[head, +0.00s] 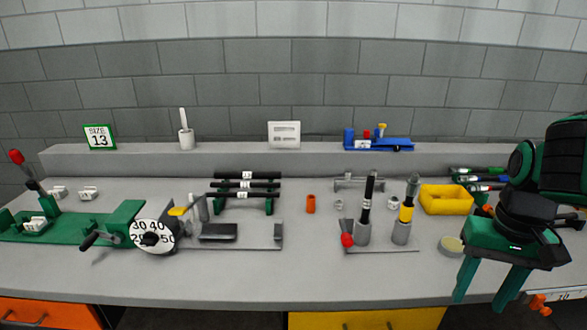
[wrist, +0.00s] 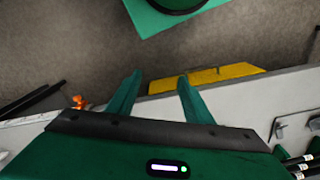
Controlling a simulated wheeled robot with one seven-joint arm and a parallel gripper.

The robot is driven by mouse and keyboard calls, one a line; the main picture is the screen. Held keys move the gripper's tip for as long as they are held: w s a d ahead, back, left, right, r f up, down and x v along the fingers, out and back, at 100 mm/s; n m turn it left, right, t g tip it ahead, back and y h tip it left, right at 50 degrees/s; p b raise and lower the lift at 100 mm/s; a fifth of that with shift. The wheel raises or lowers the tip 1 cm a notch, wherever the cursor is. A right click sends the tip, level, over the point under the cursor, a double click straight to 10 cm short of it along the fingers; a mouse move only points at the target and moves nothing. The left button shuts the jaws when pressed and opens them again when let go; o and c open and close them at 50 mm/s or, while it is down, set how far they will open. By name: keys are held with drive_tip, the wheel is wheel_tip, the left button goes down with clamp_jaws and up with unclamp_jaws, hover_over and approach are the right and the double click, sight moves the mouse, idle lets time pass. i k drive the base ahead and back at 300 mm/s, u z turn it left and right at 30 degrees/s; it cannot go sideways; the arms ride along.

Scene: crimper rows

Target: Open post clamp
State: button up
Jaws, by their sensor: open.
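In the head view, a grey plate (head: 385,246) at right centre carries two grey post holders. The left post holder (head: 363,233) holds a black and white rod (head: 367,197). The right post holder (head: 401,233) holds a yellow and black rod (head: 406,210). A red knob (head: 347,240) sits low at the left holder. I cannot tell for sure which part is the clamp. My gripper (head: 480,297) is open and empty, pointing down at the bench's front edge, right of the plate. In the wrist view my gripper (wrist: 160,76) has nothing between its fingers; the posts are not identifiable there.
A yellow tray (head: 447,211) and a round pale disc (head: 451,245) lie between the posts and my arm. A green fixture with a numbered dial (head: 153,238) stands at left. A rod rack (head: 242,207) stands mid-bench. A yellow drawer front (wrist: 228,73) shows below the bench.

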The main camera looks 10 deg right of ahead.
sight(347, 240)
drive_tip(key=z, duration=1)
drive_tip(key=k, duration=1)
drive_tip(key=u, duration=0.6)
